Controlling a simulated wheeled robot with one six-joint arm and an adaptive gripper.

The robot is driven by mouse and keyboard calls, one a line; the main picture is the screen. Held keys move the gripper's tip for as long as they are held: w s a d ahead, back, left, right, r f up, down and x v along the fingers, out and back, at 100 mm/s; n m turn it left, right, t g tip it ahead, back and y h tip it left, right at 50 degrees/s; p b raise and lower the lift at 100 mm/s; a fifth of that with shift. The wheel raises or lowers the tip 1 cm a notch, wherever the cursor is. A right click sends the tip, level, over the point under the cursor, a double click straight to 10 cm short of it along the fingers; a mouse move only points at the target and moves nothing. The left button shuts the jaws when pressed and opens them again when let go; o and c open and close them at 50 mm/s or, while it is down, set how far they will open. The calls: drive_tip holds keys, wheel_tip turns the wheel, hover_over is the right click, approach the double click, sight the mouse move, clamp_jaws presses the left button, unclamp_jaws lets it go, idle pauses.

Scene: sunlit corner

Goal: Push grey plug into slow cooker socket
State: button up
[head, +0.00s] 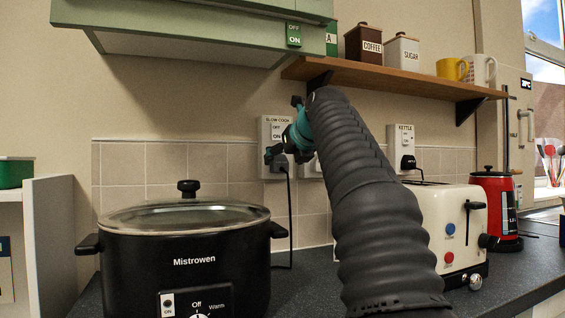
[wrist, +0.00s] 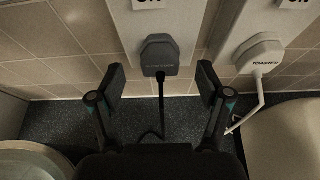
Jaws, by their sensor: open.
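The slow cooker socket (head: 268,131) is a white wall plate labelled SLOW COOK, with a switch, above the tiles behind the slow cooker (head: 190,250). The grey plug (wrist: 160,54) sits against the lower part of this plate (wrist: 160,20), its dark cord hanging down to the worktop. I cannot tell whether it is fully flush. In the head view the plug (head: 282,163) is partly covered by my gripper (head: 287,157). In the wrist view my gripper (wrist: 162,80) is open, one finger on each side of the plug and cord, with gaps on both sides.
A white plug marked TOASTER (wrist: 260,54) sits in the neighbouring plate, close to the right finger. The kettle socket (head: 402,140) holds a black plug. A cream toaster (head: 450,235) and red kettle (head: 493,210) stand right. A wooden shelf (head: 390,77) runs above my arm.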

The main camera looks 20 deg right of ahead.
drive_tip(key=v, duration=1)
